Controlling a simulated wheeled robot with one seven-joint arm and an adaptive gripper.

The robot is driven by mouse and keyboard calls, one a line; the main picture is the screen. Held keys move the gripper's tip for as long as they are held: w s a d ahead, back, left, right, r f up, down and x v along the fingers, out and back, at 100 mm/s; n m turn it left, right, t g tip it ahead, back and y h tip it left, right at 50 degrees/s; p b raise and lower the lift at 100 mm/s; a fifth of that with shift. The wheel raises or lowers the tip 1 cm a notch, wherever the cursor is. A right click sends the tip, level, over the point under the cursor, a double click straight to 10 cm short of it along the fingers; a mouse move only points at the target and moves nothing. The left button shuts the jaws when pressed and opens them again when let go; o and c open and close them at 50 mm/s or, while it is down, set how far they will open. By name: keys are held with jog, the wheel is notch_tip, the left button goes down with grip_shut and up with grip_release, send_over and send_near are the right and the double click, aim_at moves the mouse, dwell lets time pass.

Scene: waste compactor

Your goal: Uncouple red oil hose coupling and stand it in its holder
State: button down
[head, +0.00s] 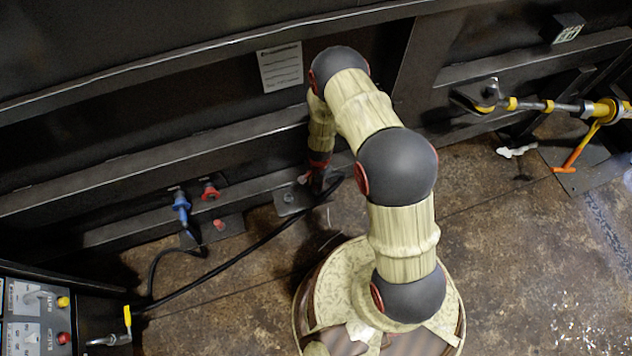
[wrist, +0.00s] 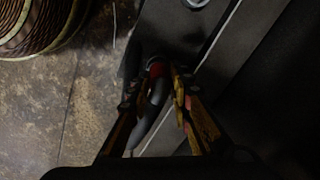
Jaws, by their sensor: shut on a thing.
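My gripper (head: 319,183) is low beside the dark wall beam, with its fingers mostly hidden by the arm in the head view. In the wrist view my gripper (wrist: 157,90) is shut on the red coupling (wrist: 156,68), whose dark hose (wrist: 150,108) bends between the fingers. The red port (head: 210,191) on the wall shows no hose on it. Below it a small plate (head: 228,231) carries a red fitting (head: 219,225), perhaps the holder. The coupling's lower end is too dark to tell whether it touches anything.
A blue coupling (head: 181,204) with a black hose (head: 151,273) sits left of the red port. Another small metal plate (head: 290,200) is just left of my gripper. A control panel (head: 35,312) stands lower left.

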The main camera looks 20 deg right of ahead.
jog(key=shift+f, duration=0.15)
jog(key=c, duration=1.5)
grip_release()
jog(key=shift+c, duration=0.2)
jog(key=shift+c, duration=0.4)
jog(key=shift+s+d+r+p, duration=0.1)
jog(key=shift+s+r+p, duration=0.05)
jog(key=shift+r+p, duration=1.45)
jog(key=shift+s+r+p, duration=0.1)
jog(key=shift+r+p, duration=1.05)
jog(key=shift+r, duration=0.75)
